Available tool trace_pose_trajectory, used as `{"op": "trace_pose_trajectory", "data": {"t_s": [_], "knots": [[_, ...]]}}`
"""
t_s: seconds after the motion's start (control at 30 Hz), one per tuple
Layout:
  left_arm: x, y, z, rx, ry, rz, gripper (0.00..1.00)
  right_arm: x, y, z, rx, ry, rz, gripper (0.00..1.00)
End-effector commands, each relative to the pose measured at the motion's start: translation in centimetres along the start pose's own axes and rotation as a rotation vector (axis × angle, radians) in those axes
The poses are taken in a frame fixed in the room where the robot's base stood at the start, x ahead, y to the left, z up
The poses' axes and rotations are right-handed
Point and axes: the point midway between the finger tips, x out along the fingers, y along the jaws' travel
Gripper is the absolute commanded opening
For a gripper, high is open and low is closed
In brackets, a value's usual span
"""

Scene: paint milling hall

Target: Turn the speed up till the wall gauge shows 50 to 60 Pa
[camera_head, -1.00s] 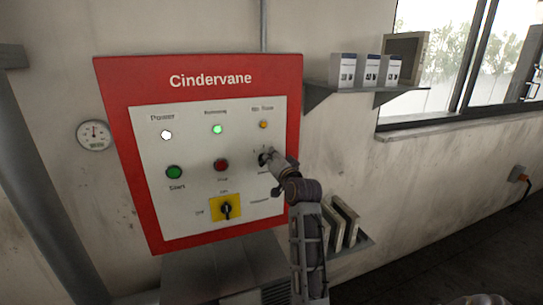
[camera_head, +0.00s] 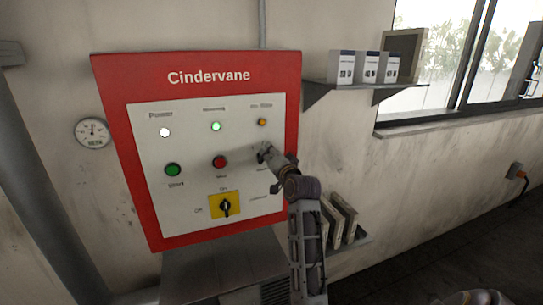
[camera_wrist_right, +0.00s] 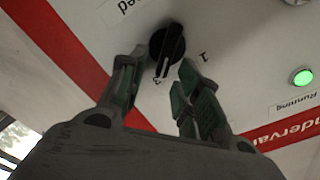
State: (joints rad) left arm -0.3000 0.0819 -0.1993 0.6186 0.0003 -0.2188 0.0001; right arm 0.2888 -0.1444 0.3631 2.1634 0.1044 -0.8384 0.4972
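The round wall gauge (camera_head: 92,132) hangs left of the red-framed Cindervane panel. Its needle points roughly upward, but the scale is too small to read. The black speed knob (camera_wrist_right: 167,48) shows in the right wrist view, with a pale pointer mark towards a small digit I cannot read surely. My right gripper (camera_wrist_right: 160,68) is open, its fingertips on either side of the knob with gaps visible. In the head view my right gripper (camera_head: 266,153) is at the panel's right side and hides the knob. My left gripper is not in view.
The panel also has a green start button (camera_head: 173,170), a red stop button (camera_head: 219,162) and a yellow-backed switch (camera_head: 225,206). The white and green lamps are lit. A shelf (camera_head: 345,90) with boxes is at upper right, and binders (camera_head: 340,220) stand lower right.

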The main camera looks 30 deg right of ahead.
Motion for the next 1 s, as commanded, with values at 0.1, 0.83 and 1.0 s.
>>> {"op": "trace_pose_trajectory", "data": {"t_s": [0.1, 0.83, 1.0], "knots": [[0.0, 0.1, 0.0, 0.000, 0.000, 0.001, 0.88, -0.3, 0.0, 0.0, 0.000, -0.001, 0.000, 0.33], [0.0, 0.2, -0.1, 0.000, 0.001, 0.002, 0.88, -6.6, 0.1, 0.1, 0.000, -0.001, 0.001, 0.33], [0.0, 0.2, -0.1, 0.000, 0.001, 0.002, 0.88, -7.3, 0.0, 0.0, 0.000, 0.000, 0.000, 0.33]]}}
